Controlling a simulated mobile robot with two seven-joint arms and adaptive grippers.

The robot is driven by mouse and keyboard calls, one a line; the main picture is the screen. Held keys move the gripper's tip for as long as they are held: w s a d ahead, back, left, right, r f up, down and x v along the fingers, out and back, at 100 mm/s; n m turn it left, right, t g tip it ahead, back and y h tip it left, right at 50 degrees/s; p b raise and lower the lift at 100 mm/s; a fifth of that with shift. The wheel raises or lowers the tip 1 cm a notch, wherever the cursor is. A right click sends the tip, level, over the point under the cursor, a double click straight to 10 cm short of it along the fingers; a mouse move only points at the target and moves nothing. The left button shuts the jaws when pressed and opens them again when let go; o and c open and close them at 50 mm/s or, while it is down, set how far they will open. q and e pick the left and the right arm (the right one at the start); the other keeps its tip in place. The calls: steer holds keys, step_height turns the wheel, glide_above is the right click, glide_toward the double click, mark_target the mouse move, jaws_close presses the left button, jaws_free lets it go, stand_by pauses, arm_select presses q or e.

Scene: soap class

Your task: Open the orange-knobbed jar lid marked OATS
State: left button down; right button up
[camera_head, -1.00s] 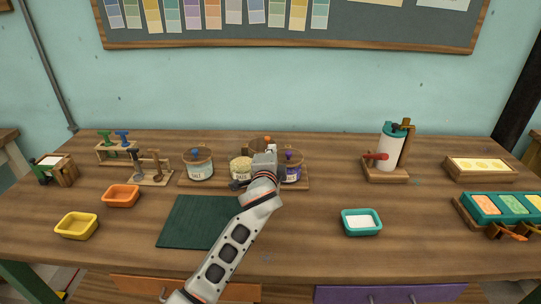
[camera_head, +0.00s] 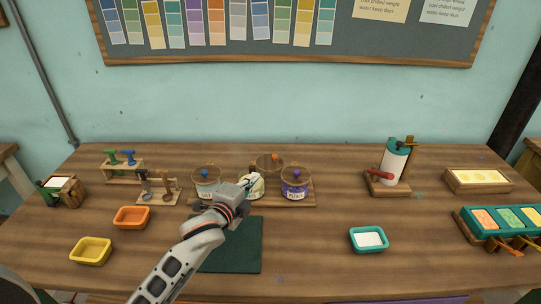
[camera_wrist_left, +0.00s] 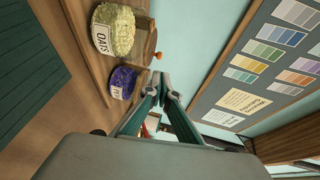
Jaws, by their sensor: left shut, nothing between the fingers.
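The OATS jar (camera_head: 258,190) stands uncovered on a wooden board, partly hidden by my left gripper; the left wrist view shows pale oats in its open top (camera_wrist_left: 118,30) and its OATS label. The round wooden lid with an orange knob (camera_head: 274,157) is behind the jar, apart from it. In the left wrist view the knob (camera_wrist_left: 158,56) shows past the jar. My left gripper (camera_head: 249,184) is shut and empty, in front of the jar in the head view; its closed fingers show in the left wrist view (camera_wrist_left: 166,87). My right gripper is out of view.
A blue-knobbed jar (camera_head: 207,186) stands left of the oats and a purple jar (camera_head: 295,188) right, both lidded. A dark green mat (camera_head: 240,250) lies in front. Orange (camera_head: 132,217), yellow (camera_head: 91,251) and teal (camera_head: 369,239) trays stand nearby.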

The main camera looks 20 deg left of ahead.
mark_target(273, 157)
arm_select(q)
steer(key=x, duration=1.3)
steer(key=shift+w+d+f+b, duration=0.1)
steer(key=shift+w+b, duration=0.2)
steer(key=shift+b, duration=0.1)
steer(key=shift+w+d+n+y+b, duration=0.15)
steer(key=shift+w+n+y+b, duration=0.35)
steer(key=shift+n+y, duration=0.3)
steer(key=shift+w+y, duration=0.15)
steer(key=shift+y, duration=0.15)
steer(key=shift+w+p, duration=0.25)
steer(key=shift+p, duration=0.05)
